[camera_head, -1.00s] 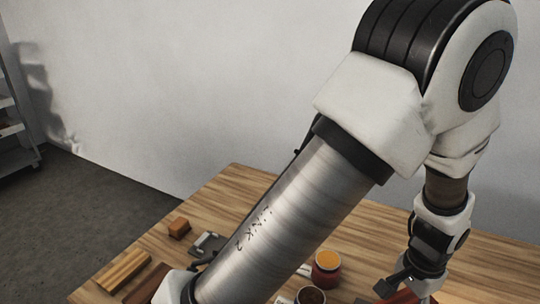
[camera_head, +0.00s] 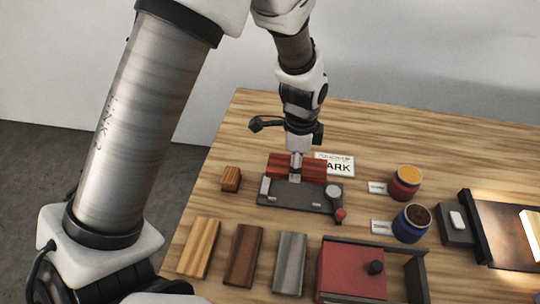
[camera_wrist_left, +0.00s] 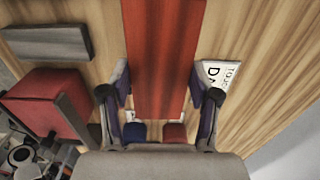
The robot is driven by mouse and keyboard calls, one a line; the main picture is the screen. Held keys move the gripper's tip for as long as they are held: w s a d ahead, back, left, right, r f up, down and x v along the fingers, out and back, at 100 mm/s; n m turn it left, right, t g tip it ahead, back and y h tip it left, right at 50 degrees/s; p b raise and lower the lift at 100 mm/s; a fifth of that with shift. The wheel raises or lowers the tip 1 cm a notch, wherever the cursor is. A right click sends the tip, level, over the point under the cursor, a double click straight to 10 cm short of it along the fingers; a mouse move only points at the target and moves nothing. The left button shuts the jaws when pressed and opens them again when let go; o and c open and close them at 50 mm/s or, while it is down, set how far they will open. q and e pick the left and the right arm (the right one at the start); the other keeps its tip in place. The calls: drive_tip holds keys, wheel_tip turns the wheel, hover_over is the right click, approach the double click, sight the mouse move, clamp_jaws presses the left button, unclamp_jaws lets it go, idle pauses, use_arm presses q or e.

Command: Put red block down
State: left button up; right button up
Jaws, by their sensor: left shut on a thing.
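My left gripper (camera_head: 296,175) is shut on a long red block (camera_head: 317,168) and points down over the wooden table. The block lies level, at the back edge of a dark grey fixture (camera_head: 300,197) in the head view. Whether it touches the fixture or hangs above it, I cannot tell. In the left wrist view the red block (camera_wrist_left: 165,60) runs between the two fingers of the left gripper (camera_wrist_left: 163,105). My right gripper is not in view.
A touch-up card (camera_head: 340,164) stands behind the block. A small brown block (camera_head: 231,178) is left of the fixture. Jars with orange (camera_head: 404,186) and dark (camera_head: 411,222) contents stand right. Light wood (camera_head: 198,247), brown (camera_head: 243,254) and grey (camera_head: 290,262) blocks and a red box (camera_head: 350,272) lie in front.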

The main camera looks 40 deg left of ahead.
sight(296, 191)
use_arm(q)
drive_tip(key=f, duration=0.2)
drive_tip(key=d+f, duration=0.1)
drive_tip(key=shift+w+f, duration=0.2)
drive_tip(key=shift+f, duration=0.15)
drive_tip(key=f, duration=0.4)
drive_tip(key=shift+s+a+f+p, duration=0.1)
drive_tip(key=shift+a+f+p, duration=0.2)
drive_tip(key=shift+p, duration=0.05)
drive_tip(key=shift+d, duration=0.2)
drive_tip(key=shift+f, duration=0.15)
drive_tip(key=o, duration=1.2)
drive_tip(key=shift+o, duration=0.2)
wheel_tip(296, 191, up, 12)
drive_tip(key=shift+r+b, duration=0.15)
drive_tip(key=shift+b, duration=0.5)
